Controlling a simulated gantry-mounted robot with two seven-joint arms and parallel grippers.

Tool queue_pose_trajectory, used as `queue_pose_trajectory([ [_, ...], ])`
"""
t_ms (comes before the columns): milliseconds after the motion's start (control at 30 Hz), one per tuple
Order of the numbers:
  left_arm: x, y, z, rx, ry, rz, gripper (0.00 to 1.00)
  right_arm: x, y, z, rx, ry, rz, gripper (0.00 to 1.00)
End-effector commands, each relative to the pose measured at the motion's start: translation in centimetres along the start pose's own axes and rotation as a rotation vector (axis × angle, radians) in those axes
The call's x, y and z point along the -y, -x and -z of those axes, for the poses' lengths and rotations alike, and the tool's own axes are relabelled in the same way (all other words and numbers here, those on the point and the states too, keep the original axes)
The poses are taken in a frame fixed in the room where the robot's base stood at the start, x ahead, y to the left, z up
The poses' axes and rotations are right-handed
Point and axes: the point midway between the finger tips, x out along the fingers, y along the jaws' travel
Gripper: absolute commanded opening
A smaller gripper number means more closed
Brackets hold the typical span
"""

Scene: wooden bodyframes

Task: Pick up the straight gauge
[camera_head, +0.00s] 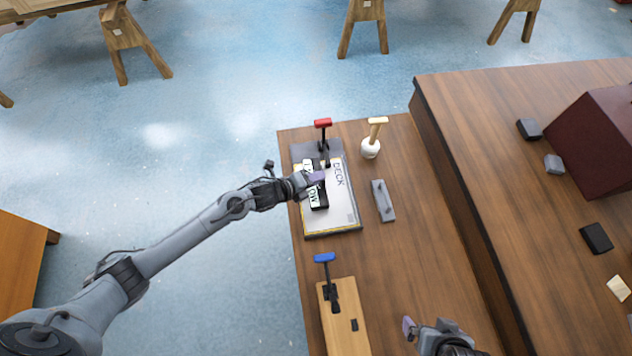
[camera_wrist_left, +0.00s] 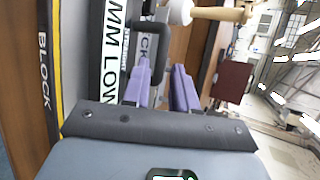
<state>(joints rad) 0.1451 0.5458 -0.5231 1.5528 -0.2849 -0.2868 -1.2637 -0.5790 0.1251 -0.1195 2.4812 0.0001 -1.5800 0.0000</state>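My left gripper (camera_head: 317,179) is over the board marked DECK (camera_head: 342,205) on the brown table. In the left wrist view its two purple fingers (camera_wrist_left: 162,88) stand apart with a gap between them. A black piece with a white label (camera_head: 314,194) lies on the board under the gripper; the label reads "MM LOW" in the wrist view (camera_wrist_left: 112,60). A dark arched handle (camera_wrist_left: 150,28) rises just beyond the fingertips. A slim grey bar with a handle (camera_head: 383,201) lies right of the board. No label says which piece is the straight gauge. My right gripper (camera_head: 408,327) is partly visible at the bottom.
A red-handled clamp (camera_head: 323,124) stands behind the board, beside a white ball with a wooden handle (camera_head: 371,148). A blue-handled clamp (camera_head: 325,258) is on a wooden block (camera_head: 341,315) in front. A raised table (camera_head: 500,130) with a dark red box borders the right.

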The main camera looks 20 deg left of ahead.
Motion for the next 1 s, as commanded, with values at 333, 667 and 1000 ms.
queue_pose_trajectory([
  [333,0.2,-2.7,0.0,0.000,0.004,0.001,0.27,0.0,0.2,0.0,0.001,0.001,0.000,1.00],
  [667,0.1,-5.5,0.1,0.000,0.002,0.001,0.27,0.1,0.0,0.0,0.001,-0.005,0.004,1.00],
  [1000,0.1,-5.5,0.1,0.000,0.001,0.000,0.12,0.2,0.0,0.0,0.001,-0.008,0.007,1.00],
])
